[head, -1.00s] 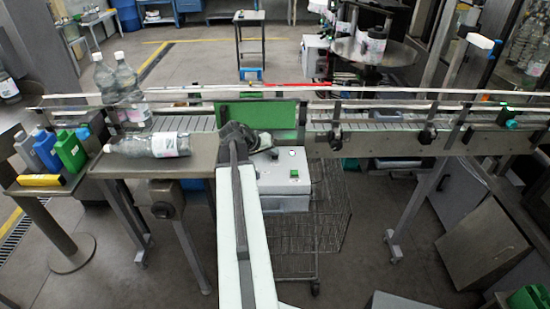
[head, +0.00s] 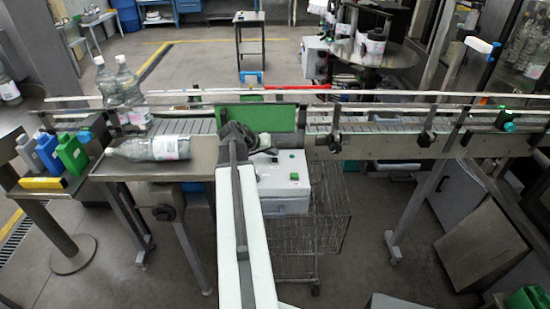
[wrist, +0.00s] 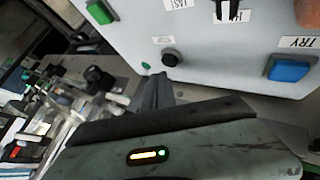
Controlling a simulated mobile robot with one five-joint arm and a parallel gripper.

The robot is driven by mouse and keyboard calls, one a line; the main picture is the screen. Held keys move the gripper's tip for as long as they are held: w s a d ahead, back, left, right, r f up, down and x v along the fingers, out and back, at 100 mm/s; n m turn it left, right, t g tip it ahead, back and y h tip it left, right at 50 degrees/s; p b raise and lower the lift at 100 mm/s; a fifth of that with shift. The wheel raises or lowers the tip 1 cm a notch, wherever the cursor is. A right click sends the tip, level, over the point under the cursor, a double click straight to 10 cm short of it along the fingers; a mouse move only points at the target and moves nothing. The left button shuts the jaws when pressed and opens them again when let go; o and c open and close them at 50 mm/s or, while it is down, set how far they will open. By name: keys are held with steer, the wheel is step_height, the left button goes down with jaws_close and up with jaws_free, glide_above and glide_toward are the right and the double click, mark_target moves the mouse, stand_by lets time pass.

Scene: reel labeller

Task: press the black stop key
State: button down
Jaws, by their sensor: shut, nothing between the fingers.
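A pale grey control box (wrist: 225,45) fills the top of the wrist view. It carries a round black key (wrist: 171,57), a green button (wrist: 100,12), a blue button (wrist: 289,69) and a black lever-like part at the top edge. The small labels are only partly legible, and I cannot read the one by the round black key. My gripper (wrist: 158,92) is shut and empty, its dark fingertips below the round black key and apparently apart from it. In the head view, my gripper (head: 262,143) is above the white box (head: 272,185), partly hidden by my arm.
A conveyor (head: 370,140) runs across behind the box, with a green panel (head: 255,117) at its middle. A clear bottle (head: 150,148) lies on the left table; other bottles stand behind it. Coloured containers (head: 70,152) stand at far left. A wire cart (head: 325,230) stands below.

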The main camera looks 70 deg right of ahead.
mark_target(273, 161)
step_height(273, 161, up, 5)
steer(key=p, duration=0.5)
steer(key=shift+r, duration=0.1)
steer(key=shift+f, duration=0.2)
stand_by(0.5)
